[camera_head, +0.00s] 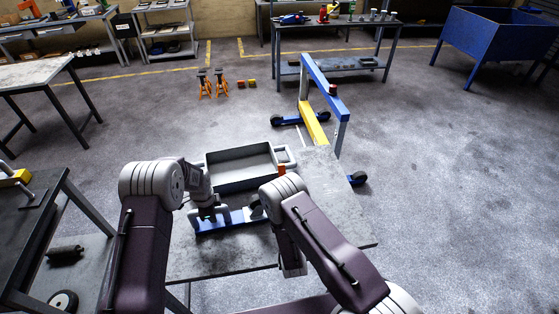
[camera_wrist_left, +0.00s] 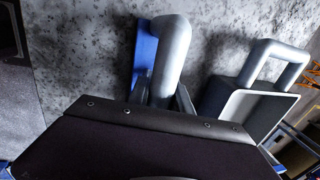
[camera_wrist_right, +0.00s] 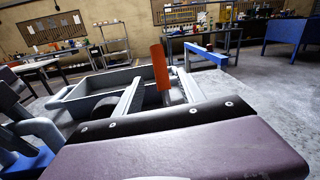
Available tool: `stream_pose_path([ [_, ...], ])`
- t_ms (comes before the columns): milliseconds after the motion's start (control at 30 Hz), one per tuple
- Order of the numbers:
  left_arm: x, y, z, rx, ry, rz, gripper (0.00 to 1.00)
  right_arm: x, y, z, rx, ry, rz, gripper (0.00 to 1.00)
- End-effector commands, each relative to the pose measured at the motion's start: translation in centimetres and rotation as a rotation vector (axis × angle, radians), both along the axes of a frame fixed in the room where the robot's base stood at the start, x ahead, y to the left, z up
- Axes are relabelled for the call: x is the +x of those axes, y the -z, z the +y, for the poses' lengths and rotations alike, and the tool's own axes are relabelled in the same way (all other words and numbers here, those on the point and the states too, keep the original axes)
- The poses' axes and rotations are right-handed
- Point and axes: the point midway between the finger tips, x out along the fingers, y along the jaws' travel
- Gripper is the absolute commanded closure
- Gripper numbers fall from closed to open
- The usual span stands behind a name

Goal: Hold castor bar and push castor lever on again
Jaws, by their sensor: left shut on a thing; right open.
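The castor unit has a blue base (camera_head: 235,220) and lies on the grey table near its front. Its rounded grey castor bar (camera_wrist_left: 172,55) rises between the fingers of my left gripper (camera_wrist_left: 162,98), which is shut on it. The left gripper also shows over the base in the head view (camera_head: 209,212). The orange castor lever (camera_wrist_right: 160,68) stands upright in the right wrist view. My right gripper (camera_wrist_right: 160,95) is open, with one finger on each side of the lever in that picture. I cannot tell whether they touch. A dark castor wheel (camera_wrist_right: 104,110) sits left of the lever.
A grey tray (camera_head: 240,183) with handles stands just behind the castor unit. A blue and yellow frame (camera_head: 318,120) on wheels stands beyond the table. The table's front right is bare. A dark side table (camera_head: 30,225) stands at the left.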

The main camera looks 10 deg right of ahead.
Motion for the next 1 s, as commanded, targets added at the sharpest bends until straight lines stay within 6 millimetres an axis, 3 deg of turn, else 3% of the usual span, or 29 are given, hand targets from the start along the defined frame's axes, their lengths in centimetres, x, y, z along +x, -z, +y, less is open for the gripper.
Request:
stream_pose_path([
  [167, -0.1, 0.0, 0.0, 0.001, 0.003, 0.002, 1.0, 2.1, -0.2, -0.3, 0.004, 0.004, -0.008, 0.53],
  [400, 0.0, 0.0, 0.0, 0.002, 0.003, 0.001, 1.0, 8.0, -0.2, -0.9, 0.002, 0.002, -0.009, 0.53],
  [600, 0.0, 0.0, 0.0, 0.002, 0.003, 0.001, 1.0, 11.2, -0.2, -1.2, 0.001, 0.0, -0.006, 0.53],
  [967, 0.0, 0.0, 0.0, 0.001, 0.003, 0.0, 1.0, 12.1, -0.1, -1.2, 0.001, 0.0, -0.004, 0.53],
  [1000, 0.0, 0.0, 0.0, 0.001, 0.003, 0.0, 1.0, 12.1, -0.1, -1.2, 0.001, 0.0, -0.004, 0.62],
])
